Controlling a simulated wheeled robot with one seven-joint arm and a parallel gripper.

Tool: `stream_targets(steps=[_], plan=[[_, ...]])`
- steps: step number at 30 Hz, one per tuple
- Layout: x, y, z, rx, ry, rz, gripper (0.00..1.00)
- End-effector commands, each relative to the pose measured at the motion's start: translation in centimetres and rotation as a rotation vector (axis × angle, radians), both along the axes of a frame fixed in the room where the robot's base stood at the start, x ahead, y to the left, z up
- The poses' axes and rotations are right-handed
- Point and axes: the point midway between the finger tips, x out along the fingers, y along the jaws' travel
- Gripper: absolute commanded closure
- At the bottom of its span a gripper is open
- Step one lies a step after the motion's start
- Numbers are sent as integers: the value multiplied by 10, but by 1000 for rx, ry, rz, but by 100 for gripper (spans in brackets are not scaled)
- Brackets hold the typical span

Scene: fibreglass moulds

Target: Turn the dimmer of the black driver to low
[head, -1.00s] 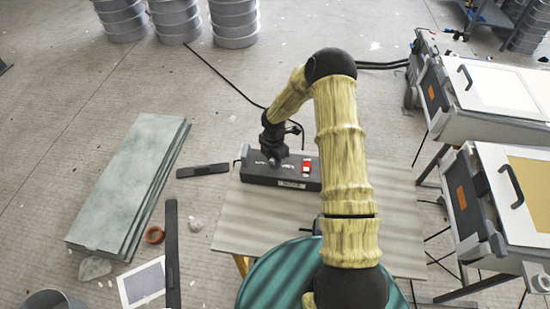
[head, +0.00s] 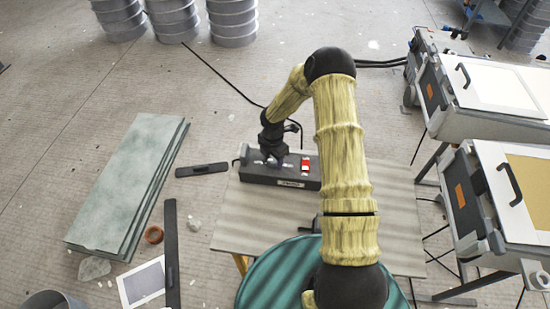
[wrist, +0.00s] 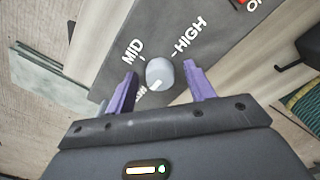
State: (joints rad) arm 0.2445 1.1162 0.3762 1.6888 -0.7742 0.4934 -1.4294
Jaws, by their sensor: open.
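The black driver (head: 252,174) is a long dark box on the table, with a red switch (head: 305,165) at its right end. In the wrist view its dimmer is a round pale grey knob (wrist: 160,70) between printed MID and HIGH marks and a third label mostly hidden by my left finger. A light mark on the knob's lower edge seems to face that hidden label. My gripper (head: 273,162) is over the driver; in the wrist view its two purple fingers (wrist: 160,80) are open, one on each side of the knob. I see a gap on both sides.
The table (head: 245,220) has a teal round thing (head: 268,275) at its front. Greenish slabs (head: 130,180) and dark flat bars (head: 172,250) lie on the floor at left. Machines with white and tan lids (head: 525,175) stand at right. A black cable (head: 222,75) runs behind the driver.

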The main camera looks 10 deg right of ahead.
Motion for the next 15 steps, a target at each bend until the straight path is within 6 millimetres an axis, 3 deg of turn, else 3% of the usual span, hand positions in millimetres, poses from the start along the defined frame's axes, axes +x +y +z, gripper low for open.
stream_targets(steps=[8, 15], plan=[[1, 0, 22, 0, -4, 0, 46], [1, -1, 68, 0, -4, -2, 46]])
